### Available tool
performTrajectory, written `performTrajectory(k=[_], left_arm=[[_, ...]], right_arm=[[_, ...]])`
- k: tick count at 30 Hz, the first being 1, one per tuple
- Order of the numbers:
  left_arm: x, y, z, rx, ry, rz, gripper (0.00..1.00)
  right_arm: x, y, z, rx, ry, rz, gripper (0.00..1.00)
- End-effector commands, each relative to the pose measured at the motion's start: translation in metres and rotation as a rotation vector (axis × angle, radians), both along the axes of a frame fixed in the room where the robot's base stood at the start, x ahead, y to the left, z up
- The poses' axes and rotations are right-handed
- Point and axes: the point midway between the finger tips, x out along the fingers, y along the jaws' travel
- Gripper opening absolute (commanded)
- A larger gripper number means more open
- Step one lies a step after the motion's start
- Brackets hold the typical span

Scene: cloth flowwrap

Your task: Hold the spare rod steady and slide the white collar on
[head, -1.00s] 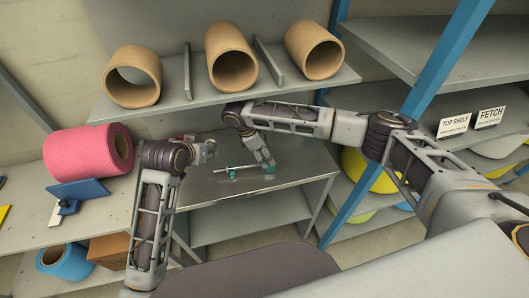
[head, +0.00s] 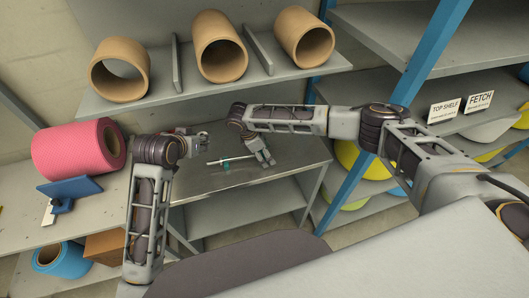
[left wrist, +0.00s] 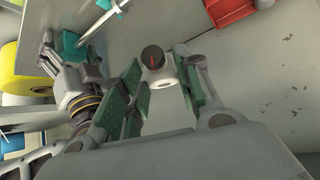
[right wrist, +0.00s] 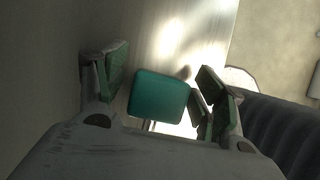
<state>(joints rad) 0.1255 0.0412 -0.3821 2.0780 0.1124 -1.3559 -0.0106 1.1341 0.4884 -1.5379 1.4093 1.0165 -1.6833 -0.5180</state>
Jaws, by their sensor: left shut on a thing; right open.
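The spare rod (head: 221,161) is thin and pale and lies above the grey table in the head view, with a teal piece (head: 226,165) by it. It also shows at the top left of the left wrist view (left wrist: 102,17). My left gripper (head: 203,140) is shut on the white collar (left wrist: 164,79), a short white cylinder between its green pads; a dark round part with a red mark shows at it. My right gripper (head: 264,159) is open near the rod's right end. In the right wrist view, a teal block (right wrist: 158,97) sits between its spread fingers; contact is unclear.
The grey table (head: 290,160) is mostly clear to the right. A shelf (head: 150,100) with cardboard tubes (head: 220,48) hangs above. A pink roll (head: 75,150) and a blue tool (head: 70,188) lie left. A blue post (head: 350,170) stands right. A red bin (left wrist: 215,10) shows in the left wrist view.

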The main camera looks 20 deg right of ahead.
Motion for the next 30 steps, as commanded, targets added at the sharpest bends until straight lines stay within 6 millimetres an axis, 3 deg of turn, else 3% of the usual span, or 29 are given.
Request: performTrajectory(k=[3,17,30], left_arm=[[0.0001,0.0000,0.0002,0.000,0.000,0.000,0.09],[0.0001,0.0000,0.0002,0.000,0.000,0.000,0.09],[0.0001,0.0000,0.0002,0.000,0.000,0.000,0.08]], right_arm=[[-0.0001,-0.0001,-0.0001,0.000,0.000,0.000,0.68],[-0.0001,0.0000,0.0001,0.000,0.000,0.000,0.09],[0.0000,0.0000,0.0002,0.000,0.000,0.000,0.08]])
